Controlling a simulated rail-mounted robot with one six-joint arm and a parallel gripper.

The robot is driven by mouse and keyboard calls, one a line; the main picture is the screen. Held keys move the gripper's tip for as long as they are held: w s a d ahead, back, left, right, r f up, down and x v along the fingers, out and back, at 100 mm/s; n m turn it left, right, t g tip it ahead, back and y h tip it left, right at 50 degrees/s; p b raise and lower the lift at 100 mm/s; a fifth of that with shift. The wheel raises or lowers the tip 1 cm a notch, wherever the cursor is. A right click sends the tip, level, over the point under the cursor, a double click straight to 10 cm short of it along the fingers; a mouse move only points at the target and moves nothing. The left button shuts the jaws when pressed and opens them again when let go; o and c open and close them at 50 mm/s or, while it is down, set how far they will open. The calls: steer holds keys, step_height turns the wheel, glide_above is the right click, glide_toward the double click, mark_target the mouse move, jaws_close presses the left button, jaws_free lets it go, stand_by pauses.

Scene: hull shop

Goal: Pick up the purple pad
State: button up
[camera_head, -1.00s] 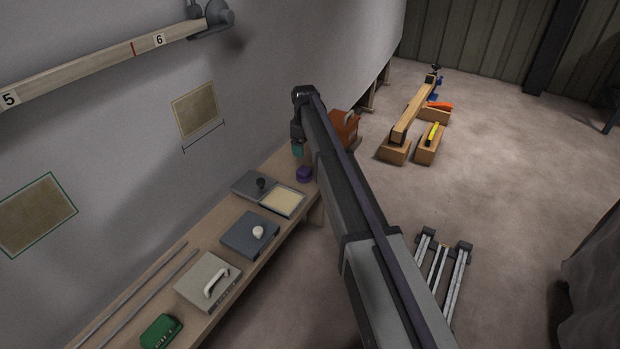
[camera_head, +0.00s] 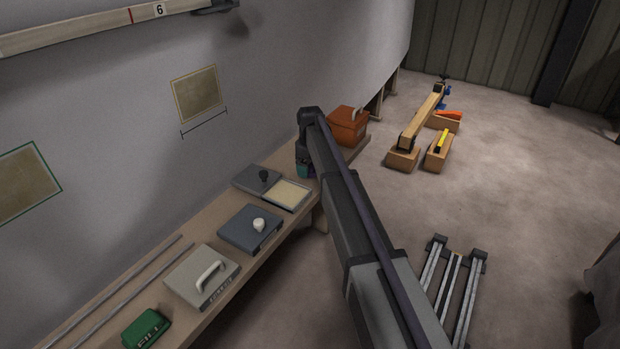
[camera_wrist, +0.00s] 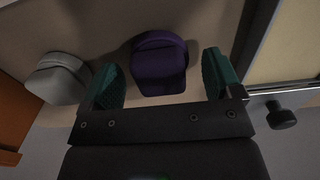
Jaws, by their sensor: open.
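The purple pad (camera_wrist: 159,62) lies on the wooden bench and shows in the wrist view between the two green fingertips. It has a rounded top edge. My gripper (camera_wrist: 162,80) is open, with one finger on each side of the pad and a visible gap at both sides. I cannot tell how far the fingers are above the bench. In the head view my gripper (camera_head: 304,170) is low over the bench's far end and hides most or all of the pad.
A grey pad (camera_wrist: 58,78) lies left of the purple one in the wrist view. An orange box (camera_head: 347,126) stands beyond my gripper. An open tray with a pale filling (camera_head: 288,193) and a blue-grey box with a white knob (camera_head: 249,229) stand nearer on the bench.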

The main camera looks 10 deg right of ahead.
steer(key=shift+r, duration=0.15)
steer(key=shift+c, duration=0.4)
steer(key=c, duration=0.9)
steer(key=shift+c, duration=0.2)
step_height(320, 180, up, 10)
steer(key=p, duration=1)
steer(key=shift+r+p, duration=0.2)
steer(key=shift+p, duration=0.1)
steer(key=shift+f, duration=0.2)
